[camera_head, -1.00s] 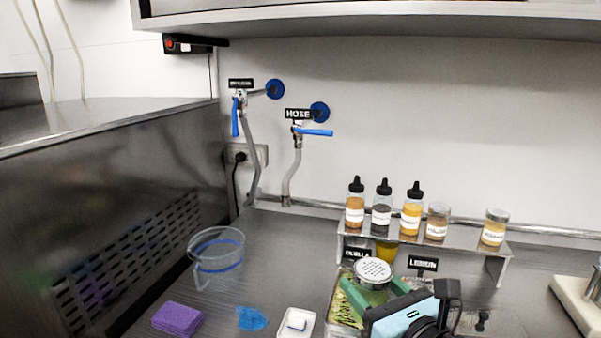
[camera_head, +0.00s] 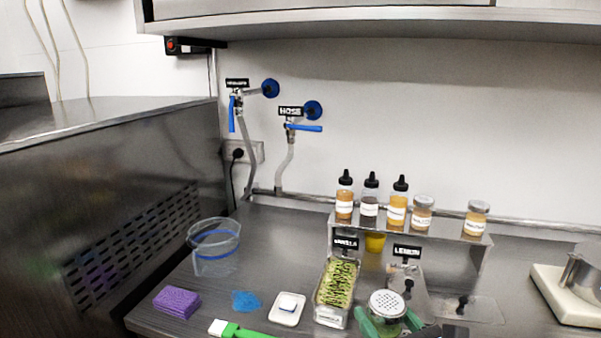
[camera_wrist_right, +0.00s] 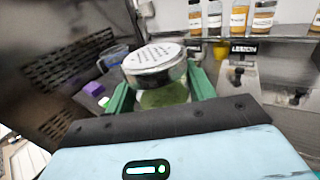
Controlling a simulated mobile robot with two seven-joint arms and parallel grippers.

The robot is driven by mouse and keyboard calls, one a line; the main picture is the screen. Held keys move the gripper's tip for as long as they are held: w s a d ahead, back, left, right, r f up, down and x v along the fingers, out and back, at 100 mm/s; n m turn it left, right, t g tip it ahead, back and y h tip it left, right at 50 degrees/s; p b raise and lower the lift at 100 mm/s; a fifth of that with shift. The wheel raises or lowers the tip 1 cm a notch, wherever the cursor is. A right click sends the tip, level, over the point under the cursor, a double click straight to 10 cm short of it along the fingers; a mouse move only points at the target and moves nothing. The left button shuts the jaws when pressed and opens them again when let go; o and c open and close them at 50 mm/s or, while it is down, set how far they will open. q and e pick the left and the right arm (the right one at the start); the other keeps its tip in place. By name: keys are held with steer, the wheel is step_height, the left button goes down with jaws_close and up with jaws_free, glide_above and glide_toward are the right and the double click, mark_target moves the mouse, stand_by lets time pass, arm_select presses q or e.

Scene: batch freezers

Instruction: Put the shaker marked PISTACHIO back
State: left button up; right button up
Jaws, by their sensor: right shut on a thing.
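A glass shaker (camera_head: 387,303) with a perforated metal lid and green contents is held upright between the green fingers of my right gripper (camera_head: 388,322). It fills the middle of the right wrist view (camera_wrist_right: 155,70); no name on it can be read. It is to the right of a metal pan (camera_head: 331,318) with green, dark-streaked contents. A raised metal shelf (camera_head: 375,227) behind carries several dark-capped squeeze bottles (camera_head: 370,195) and two lidded jars (camera_head: 422,213), (camera_head: 475,219). A gap separates the two jars. My left gripper is not in view.
VANILLA (camera_head: 345,243) and LEMON (camera_head: 407,251) signs stand below the shelf. A clear bucket (camera_head: 214,250), purple sponge (camera_head: 177,302), blue cloth (camera_head: 246,301), small white tray (camera_head: 287,310) and green-and-white tool (camera_head: 240,331) lie left. A white-based appliance (camera_head: 565,300) stands right.

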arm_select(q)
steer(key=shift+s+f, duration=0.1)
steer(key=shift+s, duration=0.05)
arm_select(e)
steer(key=s+d+f+m+h, duration=0.3)
steer(key=s+d+f+h, duration=0.2)
steer(key=d+f, duration=0.3)
steer(key=shift+s+f+t, duration=0.3)
steer(key=shift+f+t, duration=0.1)
steer(key=shift+f, duration=0.25)
